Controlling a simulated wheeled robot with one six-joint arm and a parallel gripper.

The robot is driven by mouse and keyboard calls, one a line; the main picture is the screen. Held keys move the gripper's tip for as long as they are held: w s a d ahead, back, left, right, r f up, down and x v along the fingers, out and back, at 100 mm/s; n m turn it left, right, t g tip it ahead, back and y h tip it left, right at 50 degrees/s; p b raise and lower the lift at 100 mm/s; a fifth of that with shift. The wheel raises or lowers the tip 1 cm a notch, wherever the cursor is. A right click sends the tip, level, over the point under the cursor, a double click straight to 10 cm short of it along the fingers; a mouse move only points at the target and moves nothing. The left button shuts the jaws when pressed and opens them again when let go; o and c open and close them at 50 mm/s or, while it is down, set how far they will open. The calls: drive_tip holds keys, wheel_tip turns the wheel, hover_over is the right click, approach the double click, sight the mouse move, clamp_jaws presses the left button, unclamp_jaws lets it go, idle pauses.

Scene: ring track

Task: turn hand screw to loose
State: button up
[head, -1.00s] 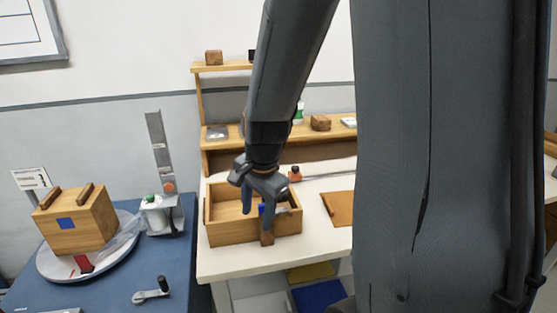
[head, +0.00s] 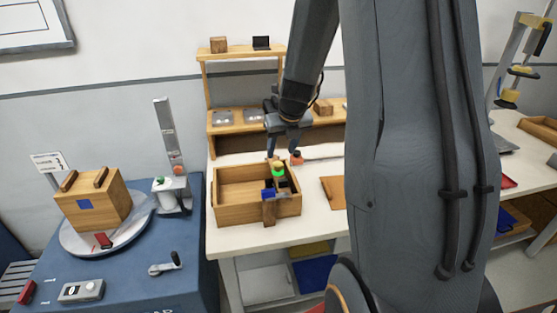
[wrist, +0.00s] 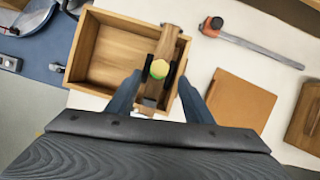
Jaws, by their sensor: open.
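A wooden hand screw (head: 269,211) stands at the right part of an open wooden box (head: 232,214), partly over its front wall. It has a blue part and a green-topped knob (head: 278,170). In the wrist view its wooden jaw (wrist: 169,40) crosses the box's right side, and the green and yellow knob (wrist: 159,69) lies between my fingertips in the picture. My gripper (head: 284,156) is open and empty, pointing down above the knob. Its fingers also show in the wrist view (wrist: 159,78), one either side of the knob. I cannot tell the height gap.
A bar clamp with a red end (wrist: 214,24) lies behind the box on the white bench. A brown board (head: 332,189) lies to the right. A wooden shelf (head: 222,130) stands behind. A blue table (head: 130,275) at left holds a wooden block (head: 105,205) on a turntable.

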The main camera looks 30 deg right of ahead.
sight(278, 164)
drive_tip(key=x, duration=0.7)
drive_tip(key=shift+a, duration=0.1)
drive_tip(key=c, duration=1)
